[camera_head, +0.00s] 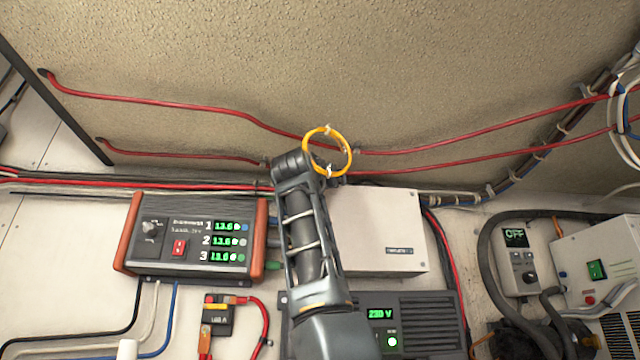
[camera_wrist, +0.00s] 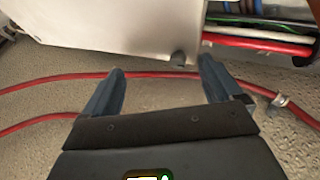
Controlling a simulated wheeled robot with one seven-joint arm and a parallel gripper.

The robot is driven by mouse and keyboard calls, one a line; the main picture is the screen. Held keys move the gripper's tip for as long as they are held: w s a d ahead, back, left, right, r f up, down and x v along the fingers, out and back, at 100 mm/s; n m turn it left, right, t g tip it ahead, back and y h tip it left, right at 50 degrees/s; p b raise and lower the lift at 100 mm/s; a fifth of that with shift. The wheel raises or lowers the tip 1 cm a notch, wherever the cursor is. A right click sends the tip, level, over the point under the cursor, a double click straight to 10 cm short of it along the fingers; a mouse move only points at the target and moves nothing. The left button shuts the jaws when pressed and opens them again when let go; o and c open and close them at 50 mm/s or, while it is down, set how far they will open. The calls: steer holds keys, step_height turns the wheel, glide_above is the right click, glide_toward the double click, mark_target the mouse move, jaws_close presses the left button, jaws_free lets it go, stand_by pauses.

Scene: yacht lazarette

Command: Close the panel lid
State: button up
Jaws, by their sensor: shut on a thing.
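The white panel box (camera_head: 383,230) is on the wall right of my arm, with a pale, flat front and a small dark label. My arm hides its left side. In the wrist view the white panel lid (camera_wrist: 110,22) fills the top, with a small dark knob (camera_wrist: 178,58) at its lower edge. My gripper (camera_wrist: 161,68) has its fingers either side of this knob and is shut on the lid's edge area; the exact contact is not clear. I cannot tell how far the lid stands open. The head view does not show the fingertips clearly.
A grey and orange unit (camera_head: 190,238) with green readouts is left of my arm. A dark 230 V unit (camera_head: 415,325) sits below. Red cables (camera_head: 210,107) run across the surface above. An orange ring (camera_head: 327,150) shows by my arm's upper end. Hoses and boxes crowd the right.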

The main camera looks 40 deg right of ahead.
steer(key=shift+s+d+r+m, duration=0.3)
steer(key=shift+s+r, duration=0.1)
steer(key=shift+s, duration=0.05)
steer(key=shift+c, duration=0.4)
steer(key=shift+w+a+f+h, duration=0.2)
steer(key=shift+a+f+h, duration=0.2)
steer(key=shift+a, duration=0.2)
steer(key=c, duration=0.5)
steer(key=shift+w+a+f, duration=0.45)
steer(key=shift+a+f, duration=0.1)
steer(key=shift+a, duration=0.5)
steer(key=shift+w+a+f, duration=0.5)
steer(key=shift+a, duration=0.55)
steer(key=shift+w+a+f, duration=0.45)
steer(key=shift+a+f, duration=0.1)
steer(key=shift+a, duration=0.5)
steer(key=shift+c, duration=0.2)
steer(key=shift+p, duration=0.5)
